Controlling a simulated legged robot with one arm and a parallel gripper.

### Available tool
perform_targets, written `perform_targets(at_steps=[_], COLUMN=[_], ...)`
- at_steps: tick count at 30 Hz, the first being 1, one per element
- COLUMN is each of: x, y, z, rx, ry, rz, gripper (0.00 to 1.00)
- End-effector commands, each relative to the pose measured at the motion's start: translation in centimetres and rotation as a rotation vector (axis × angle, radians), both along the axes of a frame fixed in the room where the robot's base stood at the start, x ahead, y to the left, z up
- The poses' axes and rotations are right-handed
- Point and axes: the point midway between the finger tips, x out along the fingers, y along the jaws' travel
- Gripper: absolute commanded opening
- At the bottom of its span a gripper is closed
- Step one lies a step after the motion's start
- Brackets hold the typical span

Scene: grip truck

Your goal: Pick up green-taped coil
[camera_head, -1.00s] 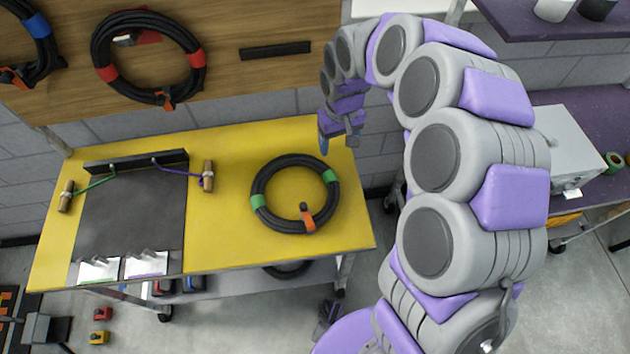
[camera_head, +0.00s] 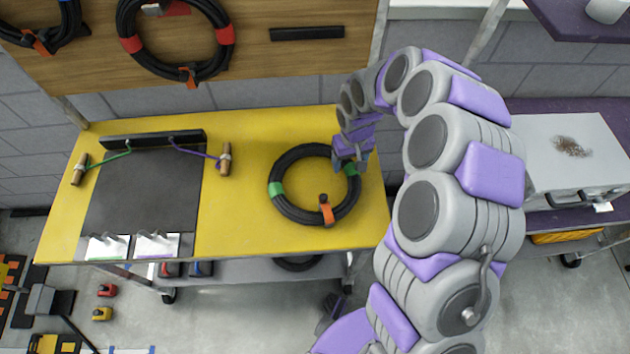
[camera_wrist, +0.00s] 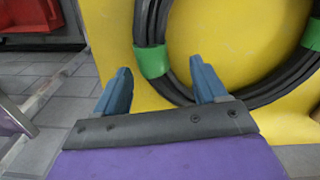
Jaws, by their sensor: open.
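The green-taped coil (camera_head: 288,209) is a black cable ring with two green tape bands and an orange tag. It lies flat on the right part of the yellow table (camera_head: 237,218). My gripper (camera_head: 345,163) is at the coil's upper right, near its right green band, which it partly hides. I cannot tell whether a finger touches the coil.
A dark mat (camera_head: 141,195) with two handled cords and white cards covers the table's left part. A red-taped coil (camera_head: 126,66) hangs on the wooden board behind. A grey case (camera_head: 560,165) stands on a bench at the right. Another coil (camera_head: 297,263) is on the lower shelf.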

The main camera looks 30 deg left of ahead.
Motion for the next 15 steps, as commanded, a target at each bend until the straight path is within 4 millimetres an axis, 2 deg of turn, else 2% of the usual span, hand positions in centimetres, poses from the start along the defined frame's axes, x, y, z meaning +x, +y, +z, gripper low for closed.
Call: perform_targets(at_steps=[1,6,11,15], x=[-0.1,-0.1,0.0,0.0], y=[-0.2,-1.1,-1.6,-1.1], z=[-1.0,-3.2,-3.5,-3.6], rx=[0.001,0.007,0.015,0.010], ry=[0.004,0.004,-0.001,0.000], rz=[0.000,-0.002,-0.003,-0.002], gripper=[0.71,0.71,0.71,0.70])
